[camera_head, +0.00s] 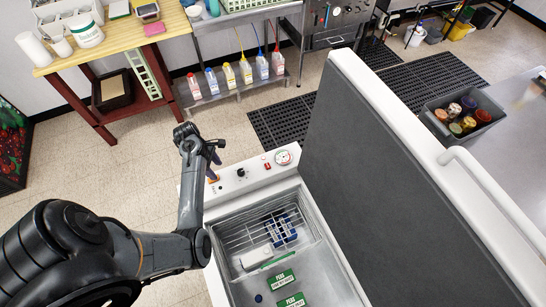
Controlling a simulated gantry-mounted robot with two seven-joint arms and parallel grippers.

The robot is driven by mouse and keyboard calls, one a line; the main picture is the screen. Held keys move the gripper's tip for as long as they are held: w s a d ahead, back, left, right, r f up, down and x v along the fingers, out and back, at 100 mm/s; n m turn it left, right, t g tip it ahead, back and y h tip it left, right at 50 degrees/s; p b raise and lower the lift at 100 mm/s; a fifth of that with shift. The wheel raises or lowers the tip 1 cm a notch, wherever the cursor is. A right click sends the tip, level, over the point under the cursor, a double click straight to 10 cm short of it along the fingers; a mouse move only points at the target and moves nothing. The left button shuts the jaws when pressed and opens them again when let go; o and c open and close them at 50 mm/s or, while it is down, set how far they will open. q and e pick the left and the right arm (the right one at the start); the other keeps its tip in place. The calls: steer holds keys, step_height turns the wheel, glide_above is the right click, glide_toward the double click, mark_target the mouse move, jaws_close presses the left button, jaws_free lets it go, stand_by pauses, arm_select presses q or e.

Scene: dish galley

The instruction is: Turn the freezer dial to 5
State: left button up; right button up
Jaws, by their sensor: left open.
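The white chest freezer (205,215) stands open, with its thick dark-lined lid (400,190) raised on the right. Its far rim carries a small dark dial (241,172), a red switch (266,165) and a round gauge (283,157). The dial's numbers and pointer are too small to read. My left gripper (216,161) is open and empty above the panel's left end. It is just left of the dial and appears apart from it. My right gripper is out of view.
Inside the freezer are a wire basket (245,234) and green PEAS packs (281,279). A wooden table (120,40) and a low shelf with several bottles (228,97) stand beyond. A grey bin of jars (460,113) sits on the right counter. Tiled floor left of the freezer is clear.

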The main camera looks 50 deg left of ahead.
arm_select(q)
steer(key=t, duration=0.1)
glide_toward(240, 171)
steer(key=s+r, duration=0.1)
steer(key=s, duration=0.1)
steer(key=w, duration=0.1)
steer(key=x, duration=0.9)
steer(key=shift+w+f, duration=0.25)
steer(key=shift+w, duration=0.15)
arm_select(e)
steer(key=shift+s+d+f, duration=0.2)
arm_select(q)
steer(key=c, duration=1)
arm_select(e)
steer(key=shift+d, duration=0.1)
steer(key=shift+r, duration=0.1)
